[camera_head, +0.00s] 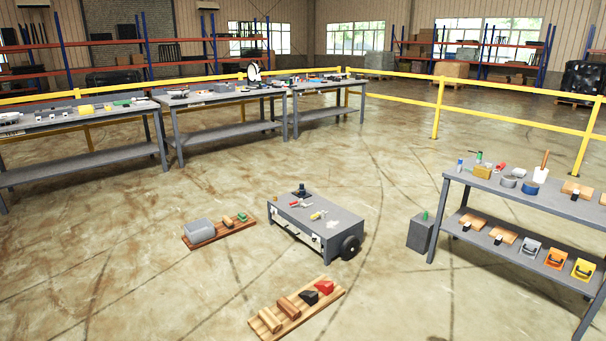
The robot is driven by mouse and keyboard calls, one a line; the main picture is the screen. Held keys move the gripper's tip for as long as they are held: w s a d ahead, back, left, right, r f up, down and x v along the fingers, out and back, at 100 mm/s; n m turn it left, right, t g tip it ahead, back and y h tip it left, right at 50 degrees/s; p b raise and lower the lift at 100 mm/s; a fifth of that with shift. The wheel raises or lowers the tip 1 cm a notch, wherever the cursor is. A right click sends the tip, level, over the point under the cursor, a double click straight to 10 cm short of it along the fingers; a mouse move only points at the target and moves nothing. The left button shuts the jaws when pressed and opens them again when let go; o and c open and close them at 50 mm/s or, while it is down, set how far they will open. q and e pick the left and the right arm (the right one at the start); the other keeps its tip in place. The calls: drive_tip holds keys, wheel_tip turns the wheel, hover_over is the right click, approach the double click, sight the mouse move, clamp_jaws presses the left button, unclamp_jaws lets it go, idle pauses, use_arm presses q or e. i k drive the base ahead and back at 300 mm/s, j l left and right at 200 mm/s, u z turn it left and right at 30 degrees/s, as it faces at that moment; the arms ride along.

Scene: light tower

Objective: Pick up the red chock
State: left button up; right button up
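A small red chock (324,287) sits at the right end of a wooden slatted board (334,298) on the floor, in the lower middle of the head view. A dark chock (309,297) lies just left of it on the same board. Further left on the board are wooden pieces, one brown (288,307) and one lighter (270,319). Neither of my grippers shows in this view, and nothing is touching the red chock.
A low grey wheeled cart (305,226) stands just behind the board. Another board with a grey block (199,231) lies to its left. A grey workbench (520,202) with tools stands at the right. Long benches (215,97) line the yellow railing. The floor around the front board is clear.

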sight(327, 288)
drive_tip(key=i+u, duration=0.1)
drive_tip(key=i, duration=0.65)
drive_tip(key=i+l, duration=0.15)
drive_tip(key=i, duration=0.65)
drive_tip(key=i+l+u, duration=0.15)
drive_tip(key=i, duration=0.6)
